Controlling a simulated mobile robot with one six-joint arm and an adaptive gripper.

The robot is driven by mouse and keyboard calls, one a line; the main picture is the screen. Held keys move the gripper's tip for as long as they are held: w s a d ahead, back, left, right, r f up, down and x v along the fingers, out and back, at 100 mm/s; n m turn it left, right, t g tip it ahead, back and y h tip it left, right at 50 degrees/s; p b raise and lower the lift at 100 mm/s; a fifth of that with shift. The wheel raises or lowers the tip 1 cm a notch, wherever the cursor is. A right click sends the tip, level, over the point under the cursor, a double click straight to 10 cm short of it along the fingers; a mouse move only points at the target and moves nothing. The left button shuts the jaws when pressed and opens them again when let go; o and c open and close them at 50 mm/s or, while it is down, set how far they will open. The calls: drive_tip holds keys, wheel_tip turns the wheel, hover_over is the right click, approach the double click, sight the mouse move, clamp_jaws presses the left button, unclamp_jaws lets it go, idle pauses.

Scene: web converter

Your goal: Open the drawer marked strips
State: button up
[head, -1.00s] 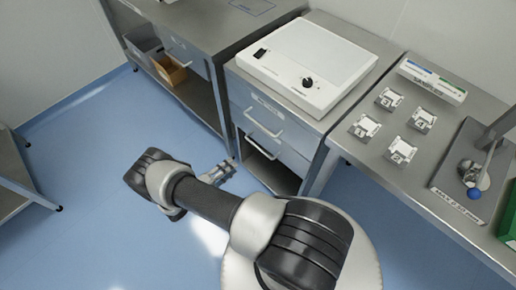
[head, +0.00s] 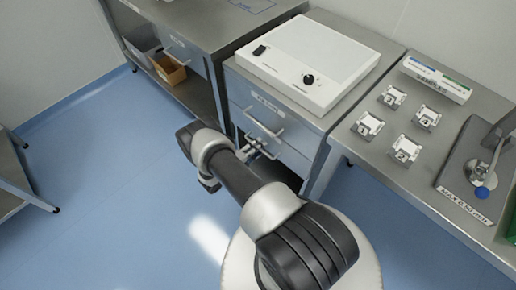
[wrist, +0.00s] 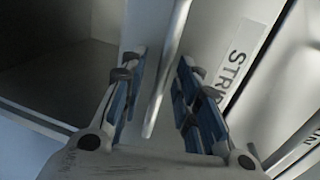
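The drawer marked strips (wrist: 215,40) fills the middle of the wrist view; its label (wrist: 243,60) is partly hidden by a finger and reads "STRI". In the head view it is the lower drawer front (head: 290,158) under the white light box, and it looks closed. Its bar handle (wrist: 168,70) runs between the two fingers of my gripper (wrist: 160,72). The fingers are open, with a gap showing on both sides of the bar. In the head view my gripper (head: 257,149) is at the lower drawer, covering most of the handle.
An upper drawer with its own handle (head: 264,126) sits directly above. Below is an open dark compartment (wrist: 60,55). A bench (head: 400,190) with several numbered blocks stands right. A left bench holds an orange-brown bin (head: 170,70). Blue floor in front is clear.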

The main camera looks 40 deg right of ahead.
drive_tip(key=shift+d, duration=0.1)
drive_tip(key=shift+c, duration=0.5)
clamp_jaws()
